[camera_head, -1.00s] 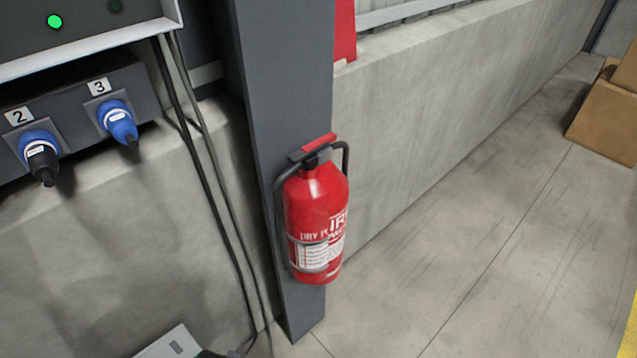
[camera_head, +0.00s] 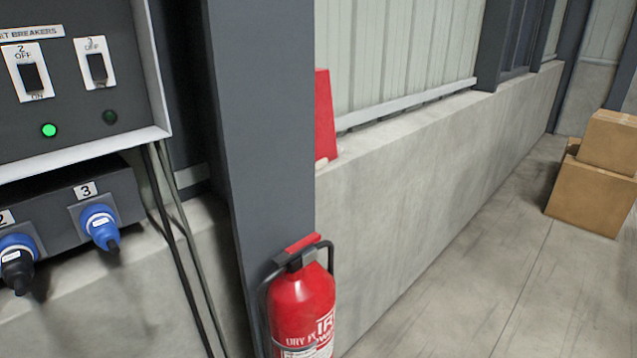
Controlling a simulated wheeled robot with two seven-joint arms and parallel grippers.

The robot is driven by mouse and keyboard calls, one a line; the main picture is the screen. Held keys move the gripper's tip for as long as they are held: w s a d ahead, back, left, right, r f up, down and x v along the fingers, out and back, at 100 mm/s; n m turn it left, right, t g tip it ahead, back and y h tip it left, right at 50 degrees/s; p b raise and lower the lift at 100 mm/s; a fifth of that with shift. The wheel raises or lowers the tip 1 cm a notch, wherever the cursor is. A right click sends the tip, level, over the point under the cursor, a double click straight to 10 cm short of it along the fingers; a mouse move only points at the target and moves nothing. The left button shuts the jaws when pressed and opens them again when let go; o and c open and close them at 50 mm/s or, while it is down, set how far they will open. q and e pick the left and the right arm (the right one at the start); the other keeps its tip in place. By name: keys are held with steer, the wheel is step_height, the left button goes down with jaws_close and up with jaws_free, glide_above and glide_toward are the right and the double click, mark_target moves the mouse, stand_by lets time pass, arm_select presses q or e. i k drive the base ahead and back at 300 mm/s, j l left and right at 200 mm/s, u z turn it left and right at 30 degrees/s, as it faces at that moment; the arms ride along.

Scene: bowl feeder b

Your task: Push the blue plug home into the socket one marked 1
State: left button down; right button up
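Two blue sockets show on the dark socket box at the left. The socket marked 2 (camera_head: 18,246) is cut by the left edge and has a black plug (camera_head: 17,272) in it. The socket marked 3 (camera_head: 100,222) has a blue body with a short dark end pointing down; I cannot tell whether that is a plug. Socket 1 is out of view. I cannot identify the task's blue plug here. Neither of my grippers is in view.
A breaker panel (camera_head: 75,95) with switches 2 and 3 and a lit green lamp (camera_head: 49,130) is above the sockets. Cables hang beside a grey column (camera_head: 262,130). A red extinguisher (camera_head: 302,300) is at the column. Cardboard boxes (camera_head: 590,195) stand far right on open floor.

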mark_target(102, 230)
steer(key=u, duration=1.25)
